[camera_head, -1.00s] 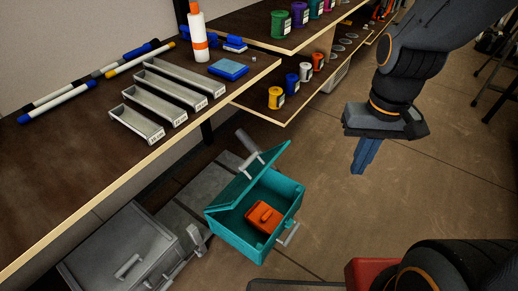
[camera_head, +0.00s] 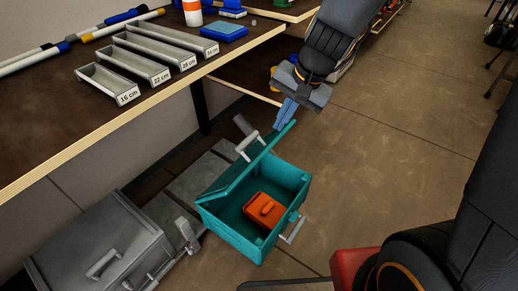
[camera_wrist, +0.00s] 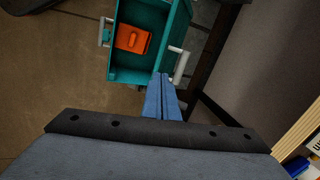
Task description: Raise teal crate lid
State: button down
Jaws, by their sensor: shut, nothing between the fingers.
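The teal crate (camera_head: 228,236) stands on the floor below the workbench. Its teal lid (camera_head: 238,172) is tilted partly up over the left side of the opening. An orange box with a handle (camera_head: 265,209) sits inside, and it also shows in the wrist view (camera_wrist: 132,39). My gripper (camera_head: 281,121) has its blue fingers together and empty. In the head view the fingertips appear just above the lid's upper far corner. In the wrist view the fingertips (camera_wrist: 160,77) overlap the crate's near edge. I cannot tell whether they touch the lid.
A grey lidded crate (camera_head: 95,255) stands left of the teal one. A grey handle (camera_head: 246,140) projects behind the lid. The workbench (camera_head: 150,120) carries labelled trays (camera_head: 168,45) and its edge overhangs nearby. Open floor lies to the right.

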jog(key=w+a+f+m+b, duration=0.2)
jog(key=w+a+f+b, duration=0.1)
jog(key=w+f, duration=0.1)
jog(key=b, duration=0.4)
send_over(259, 152)
jog(key=shift+t+y, duration=0.3)
jog(key=shift+t, duration=0.1)
jog(key=f, duration=0.9)
jog(key=shift+w, duration=0.2)
